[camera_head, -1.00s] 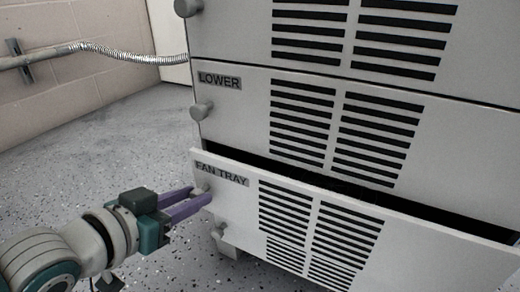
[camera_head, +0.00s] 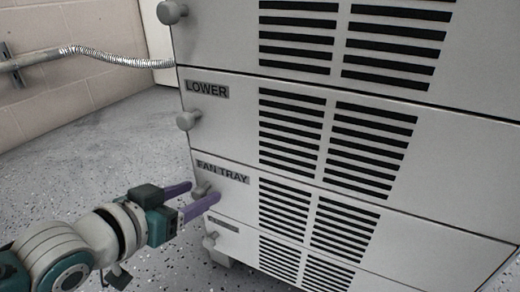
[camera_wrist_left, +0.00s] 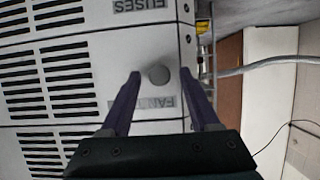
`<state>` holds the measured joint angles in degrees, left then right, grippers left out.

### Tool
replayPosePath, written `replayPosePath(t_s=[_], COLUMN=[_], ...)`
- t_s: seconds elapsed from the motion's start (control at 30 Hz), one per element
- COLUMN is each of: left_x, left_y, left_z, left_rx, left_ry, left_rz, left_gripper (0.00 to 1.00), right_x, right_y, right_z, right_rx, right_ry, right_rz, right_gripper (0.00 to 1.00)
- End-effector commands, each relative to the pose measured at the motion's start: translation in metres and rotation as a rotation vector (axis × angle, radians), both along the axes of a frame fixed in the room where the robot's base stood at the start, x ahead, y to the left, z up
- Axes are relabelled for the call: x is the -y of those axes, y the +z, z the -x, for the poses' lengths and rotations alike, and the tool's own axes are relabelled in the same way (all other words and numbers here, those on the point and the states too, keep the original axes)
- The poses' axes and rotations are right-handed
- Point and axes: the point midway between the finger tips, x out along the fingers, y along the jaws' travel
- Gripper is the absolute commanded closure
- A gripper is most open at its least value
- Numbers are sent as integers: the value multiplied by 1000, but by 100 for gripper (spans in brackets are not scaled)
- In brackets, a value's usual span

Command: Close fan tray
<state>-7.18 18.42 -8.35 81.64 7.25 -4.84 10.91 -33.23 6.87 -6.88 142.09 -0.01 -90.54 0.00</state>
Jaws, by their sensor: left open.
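The fan tray (camera_head: 228,196) is a light grey drawer front with a FAN TRAY label and dark vents. In the head view its front looks flush with the panels above and below, with no dark gap. Its round knob (camera_head: 201,190) is on the left side. My left gripper (camera_head: 204,192) has purple fingers, open on either side of the knob. In the left wrist view the knob (camera_wrist_left: 158,75) sits between the spread fingertips, and the label (camera_wrist_left: 158,104) is partly hidden. I cannot tell whether the fingers touch the front. My right gripper is not in view.
The LOWER drawer (camera_head: 228,122) with its own knob (camera_head: 188,120) is directly above. A panel with another knob (camera_head: 210,240) is below, labelled FUSES in the left wrist view (camera_wrist_left: 144,6). A conduit (camera_head: 115,57) runs along the wall. Speckled floor is clear at left.

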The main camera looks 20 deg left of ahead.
Motion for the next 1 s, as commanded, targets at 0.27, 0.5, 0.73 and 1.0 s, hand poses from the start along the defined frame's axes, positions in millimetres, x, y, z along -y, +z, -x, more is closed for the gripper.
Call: replayPosePath(t_s=[0.27, 0.5, 0.73, 1.0], left_x=[-1, -4, -6, -7], left_y=[10, 31, 39, 38], left_z=[14, 60, 88, 92], left_rx=[-4, -5, -1, 0], left_ry=[0, 1, 0, 0], left_rz=[1, 1, 1, 0], left_gripper=[38, 38, 38, 38], right_x=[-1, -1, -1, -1], right_y=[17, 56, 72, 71], right_z=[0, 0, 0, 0], right_rx=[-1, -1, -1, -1], right_ry=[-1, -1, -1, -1], right_rz=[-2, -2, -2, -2], right_gripper=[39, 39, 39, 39])
